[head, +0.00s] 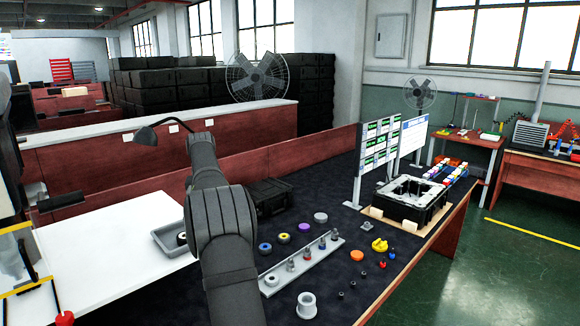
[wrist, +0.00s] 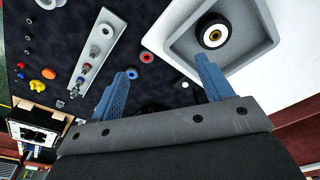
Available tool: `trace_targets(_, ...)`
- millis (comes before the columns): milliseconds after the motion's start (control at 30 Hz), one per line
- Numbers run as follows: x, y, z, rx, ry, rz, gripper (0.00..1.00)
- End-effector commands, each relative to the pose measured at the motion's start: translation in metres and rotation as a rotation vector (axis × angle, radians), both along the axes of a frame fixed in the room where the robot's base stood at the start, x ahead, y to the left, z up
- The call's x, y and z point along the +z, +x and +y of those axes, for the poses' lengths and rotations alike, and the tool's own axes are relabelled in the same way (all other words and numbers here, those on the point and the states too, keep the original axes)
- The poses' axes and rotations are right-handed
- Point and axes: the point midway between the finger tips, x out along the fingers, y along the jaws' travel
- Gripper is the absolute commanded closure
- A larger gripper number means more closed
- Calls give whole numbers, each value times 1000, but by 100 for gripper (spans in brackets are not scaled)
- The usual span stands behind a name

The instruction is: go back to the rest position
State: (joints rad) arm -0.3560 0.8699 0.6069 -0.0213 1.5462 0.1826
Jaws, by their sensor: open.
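My gripper (wrist: 166,64) shows in the wrist view as two blue fingers spread wide apart, with nothing between them. It hangs above the dark mat and the near edge of the grey tray. In the head view my own arm hides it. The grey tray (wrist: 262,38) lies to the right in the wrist view and holds a black wheel with a white and yellow hub (wrist: 211,36). The tray also shows in the head view (head: 163,238), partly behind my arm. The wheel is clear of the fingers.
A grey rail with several pegs (head: 332,246) lies on the dark table, with coloured rings (head: 304,227) beside it. A white spool (head: 307,305) and an orange disc (head: 357,255) are nearby. Display panels (head: 378,146) and a black crate (head: 436,198) stand farther right.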

Motion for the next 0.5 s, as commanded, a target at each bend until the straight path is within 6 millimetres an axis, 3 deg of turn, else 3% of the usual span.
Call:
trace_targets(100,13,-2,-22,-3,1,-1,27)
trace_targets(500,48,-62,26,104,1,-1,27)
